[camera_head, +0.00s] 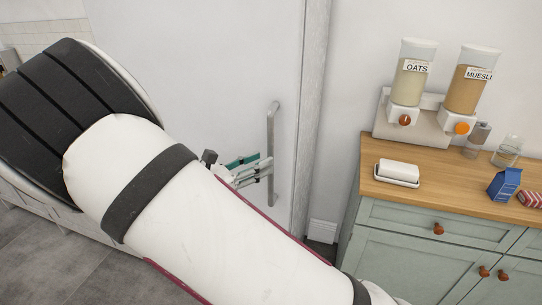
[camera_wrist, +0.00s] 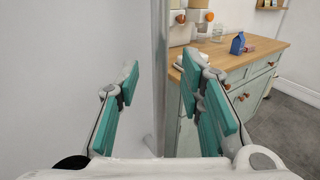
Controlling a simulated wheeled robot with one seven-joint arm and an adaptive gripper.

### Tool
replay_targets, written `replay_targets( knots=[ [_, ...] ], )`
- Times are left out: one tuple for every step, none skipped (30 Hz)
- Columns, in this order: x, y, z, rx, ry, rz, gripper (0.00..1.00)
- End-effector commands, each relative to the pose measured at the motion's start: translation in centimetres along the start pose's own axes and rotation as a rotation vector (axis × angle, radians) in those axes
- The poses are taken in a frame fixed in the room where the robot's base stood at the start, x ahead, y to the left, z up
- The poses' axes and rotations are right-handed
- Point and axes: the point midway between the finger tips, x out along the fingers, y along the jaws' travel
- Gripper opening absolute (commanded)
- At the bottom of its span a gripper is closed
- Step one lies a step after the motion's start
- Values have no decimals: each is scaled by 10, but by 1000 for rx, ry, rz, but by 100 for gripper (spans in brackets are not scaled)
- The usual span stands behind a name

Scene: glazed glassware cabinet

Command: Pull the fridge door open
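The white door (camera_head: 225,60) fills the middle of the head view, and its face (camera_wrist: 70,70) fills the left of the wrist view. It appears closed. Its vertical grey bar handle (camera_head: 272,125) is near the door's right edge. My gripper (camera_head: 264,169) is at the lower half of the handle, coming from the left. In the wrist view its teal-padded fingers (camera_wrist: 161,78) are spread, with a vertical grey bar, which looks like the handle (camera_wrist: 160,45), between them. I see gaps on both sides of the bar. My arm covers the lower door in the head view.
A green cabinet (camera_head: 400,235) with a wooden top (camera_head: 440,190) stands right of the door. On it are a butter dish (camera_head: 397,173), two cereal dispensers (camera_head: 412,80), jars (camera_head: 508,152) and a blue carton (camera_head: 504,184). Grey floor (camera_head: 50,260) shows at lower left.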

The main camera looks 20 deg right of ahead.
Motion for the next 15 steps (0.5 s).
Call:
replay_targets(
  knots=[
    [10,-2,1,0,-1,-3,35],
    [15,-2,1,0,-1,-3,35],
    [20,-2,1,-1,-1,-3,35],
    [24,-2,0,0,0,-2,35],
    [28,-1,0,0,0,-2,35],
    [32,-1,0,-1,-1,-2,35],
    [35,-1,0,-1,-1,-2,35],
    [37,-1,0,-1,-1,-1,35],
    [39,-1,0,0,0,-1,35],
    [41,-1,0,0,1,-1,35],
    [42,-1,0,0,1,0,35],
    [43,0,0,0,1,0,35],
    [44,0,0,0,1,0,35],
    [44,0,0,0,1,0,35],
    [44,0,0,0,1,0,35]
  ],
)
